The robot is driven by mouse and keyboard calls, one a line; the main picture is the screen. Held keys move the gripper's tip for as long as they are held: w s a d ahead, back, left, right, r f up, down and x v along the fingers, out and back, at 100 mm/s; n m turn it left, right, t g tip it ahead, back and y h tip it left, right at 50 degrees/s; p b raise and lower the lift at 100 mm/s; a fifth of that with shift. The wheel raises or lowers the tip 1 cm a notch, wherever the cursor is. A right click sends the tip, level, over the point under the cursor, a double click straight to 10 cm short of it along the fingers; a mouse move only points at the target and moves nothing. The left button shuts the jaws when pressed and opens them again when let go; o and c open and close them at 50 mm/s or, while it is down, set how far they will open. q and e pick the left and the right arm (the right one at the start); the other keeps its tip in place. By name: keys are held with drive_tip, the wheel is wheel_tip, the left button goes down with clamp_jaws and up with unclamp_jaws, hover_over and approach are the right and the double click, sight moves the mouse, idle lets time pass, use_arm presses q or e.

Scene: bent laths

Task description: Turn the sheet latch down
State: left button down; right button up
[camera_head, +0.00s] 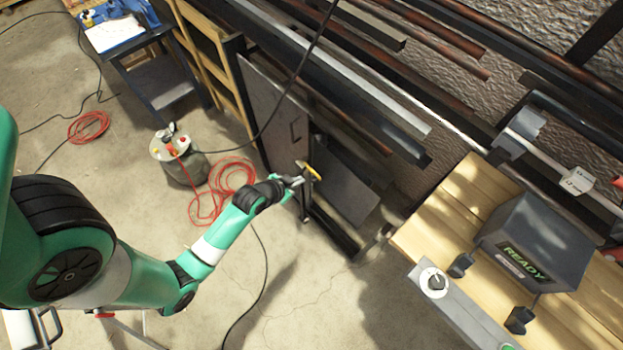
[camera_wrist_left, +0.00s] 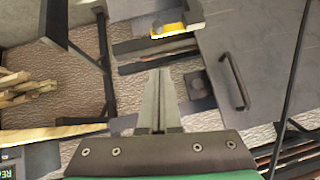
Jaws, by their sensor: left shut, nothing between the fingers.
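The latch (camera_head: 311,171) is a small yellow lever on the dark post in front of the rack, beside the grey sheet panel (camera_head: 272,110). In the left wrist view the yellow part (camera_wrist_left: 168,30) shows at the top, on a grey bracket. My left gripper (camera_head: 298,181) is right by the latch in the head view. In the wrist view its closed fingers (camera_wrist_left: 160,75) point toward the latch with a visible gap in the picture. The fingers are shut and empty. Whether they touch the latch in depth I cannot tell. My right gripper is out of view.
The grey panel has a dark handle (camera_wrist_left: 231,80). A wooden bench (camera_head: 455,205) with a grey box (camera_head: 535,240) reading READY stands at the right. Long metal bars fill the rack above.

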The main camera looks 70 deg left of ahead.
use_arm(q)
drive_tip(key=b, duration=0.5)
hover_over(315, 177)
drive_tip(key=s+d, duration=0.2)
wheel_tip(315, 177, down, 7)
wheel_tip(315, 177, down, 3)
drive_tip(key=shift+s+a+r+b, duration=0.1)
drive_tip(key=shift+b, duration=0.45)
drive_tip(key=shift+s+f, duration=0.1)
drive_tip(key=shift+f, duration=0.45)
drive_tip(key=shift+a, duration=0.1)
